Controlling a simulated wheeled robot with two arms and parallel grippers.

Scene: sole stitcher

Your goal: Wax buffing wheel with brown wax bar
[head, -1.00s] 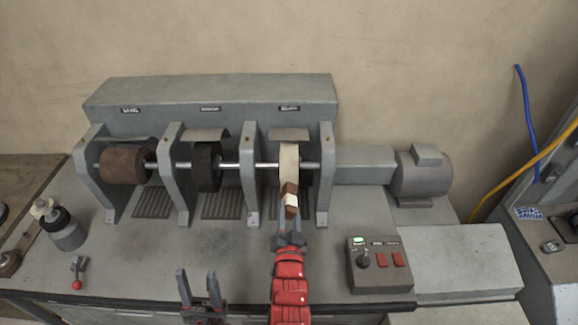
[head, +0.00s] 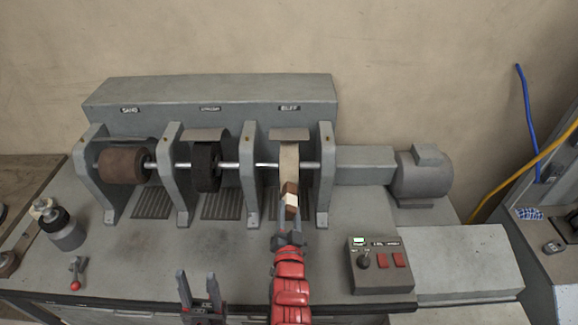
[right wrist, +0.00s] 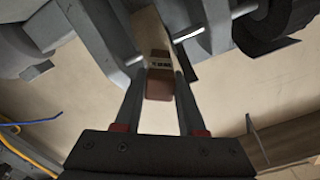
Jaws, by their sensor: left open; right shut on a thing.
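The buffing wheel (head: 289,160) is a pale tan wheel under the BUFF label, on the right of the machine's shaft. My right gripper (head: 290,217) is shut on the brown wax bar (head: 291,187), which has a pale label band. The bar's far end is at the front of the wheel; it looks to be against it, but exact contact is hard to tell. In the right wrist view, the bar (right wrist: 160,86) sits between the fingers, with the wheel (right wrist: 149,30) directly beyond. My left gripper (head: 198,280) is open and empty at the bench's front edge.
A brown sanding wheel (head: 122,166) and a black wheel (head: 206,167) share the shaft, between grey upright brackets (head: 250,180). A control box (head: 379,268) with a knob and red buttons stands right of my right arm. A motor (head: 422,175) is at the right.

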